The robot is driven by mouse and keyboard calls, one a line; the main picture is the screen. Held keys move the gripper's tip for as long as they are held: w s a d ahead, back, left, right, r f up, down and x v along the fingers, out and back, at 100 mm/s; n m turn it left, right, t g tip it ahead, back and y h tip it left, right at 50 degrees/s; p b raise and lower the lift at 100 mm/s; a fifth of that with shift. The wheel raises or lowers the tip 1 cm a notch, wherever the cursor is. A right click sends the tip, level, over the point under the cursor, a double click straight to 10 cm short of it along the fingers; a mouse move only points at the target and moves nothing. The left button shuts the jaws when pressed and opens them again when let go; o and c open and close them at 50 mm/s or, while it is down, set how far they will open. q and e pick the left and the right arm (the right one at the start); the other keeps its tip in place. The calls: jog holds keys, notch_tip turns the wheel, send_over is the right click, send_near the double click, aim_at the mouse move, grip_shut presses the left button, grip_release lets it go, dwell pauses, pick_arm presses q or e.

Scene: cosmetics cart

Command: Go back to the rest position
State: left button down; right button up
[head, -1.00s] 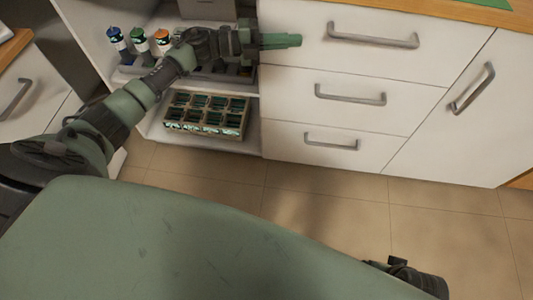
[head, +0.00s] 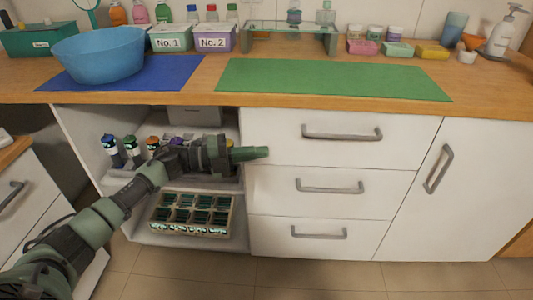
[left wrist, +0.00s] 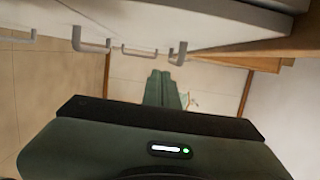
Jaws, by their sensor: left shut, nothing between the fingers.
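My left gripper (head: 262,153) is shut and empty. In the head view its arm comes in from the left, and the gripper points right, in front of the open cart shelf and the left edge of the top drawer (head: 290,130). In the left wrist view the shut fingers (left wrist: 162,88) point away from the camera, below the drawer handles. My right gripper is not in view.
The open shelf holds several bottles (head: 112,150) and a crate of dark-lidded items (head: 152,228). On the counter stand a blue bowl (head: 98,55), a green mat (head: 330,80) and several containers. Floor (head: 300,275) in front is clear.

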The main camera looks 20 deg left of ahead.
pick_arm(q)
jog(key=v, duration=0.6)
jog(key=shift+a+f, duration=0.35)
jog(key=shift+a, duration=0.05)
